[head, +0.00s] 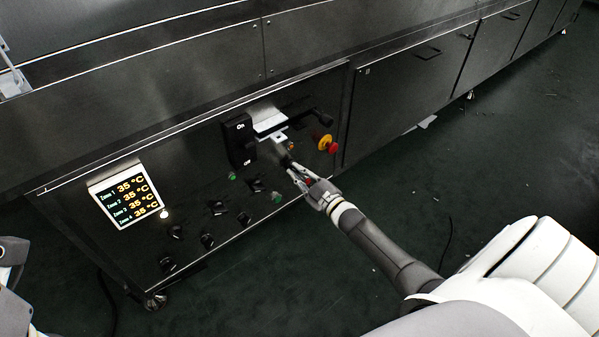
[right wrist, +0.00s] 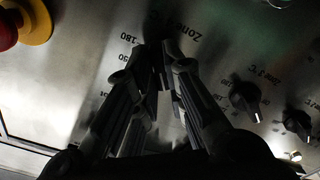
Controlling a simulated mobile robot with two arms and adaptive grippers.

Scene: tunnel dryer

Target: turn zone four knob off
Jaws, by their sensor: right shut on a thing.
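My right gripper (head: 288,165) reaches the dark control panel (head: 200,190) of the dryer, right of the zone display and below the large switch. In the right wrist view, its fingers (right wrist: 166,66) are closed around a dark knob under an upside-down "Zone" label with numbers beside it. The fingers hide most of this knob, and its pointer direction cannot be told. The zone display (head: 126,196) reads 35 °C on all its lines. My left gripper is not in view; only part of my left arm shows at the left edge.
A red emergency button (head: 334,148) on a yellow base is right of the gripper. A large On/Off switch (head: 240,140) is above it. Several other black knobs (head: 217,208) and a green button (head: 277,197) are nearby. Another knob (right wrist: 246,99) is right of the fingers.

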